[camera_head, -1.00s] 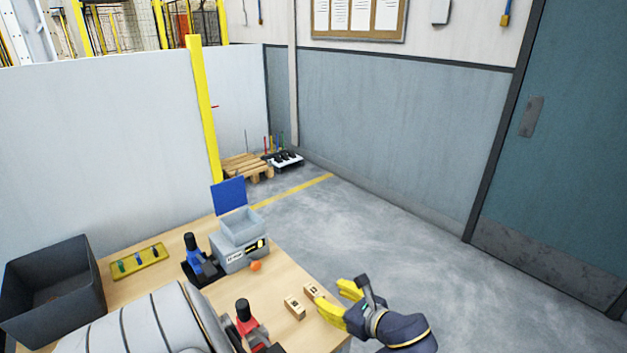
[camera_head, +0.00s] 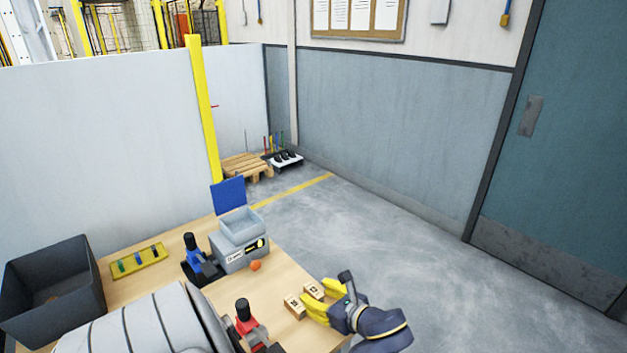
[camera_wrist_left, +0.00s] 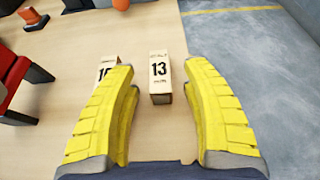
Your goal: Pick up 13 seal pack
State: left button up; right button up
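The 13 seal pack (camera_wrist_left: 160,78) is a small cream block with a black "13" in the left wrist view. It stands on the wooden table ahead, between the lines of my left gripper's yellow fingers (camera_wrist_left: 158,68). The fingers are spread wide and the pack is not clasped. A similar pack marked "15" (camera_wrist_left: 106,68) is to its left, partly hidden by the left finger. In the head view two small packs (camera_head: 293,306) lie by my left gripper (camera_head: 316,296); their numbers are too small to read. My right gripper is not in view.
A red clamp-like tool (camera_head: 245,318) and an orange ball (camera_head: 255,265) are on the table. Open floor borders the table's right edge.

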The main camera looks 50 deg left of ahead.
pick_arm(q)
grip_shut()
jog(key=shift+r, duration=0.15)
dwell(0.4)
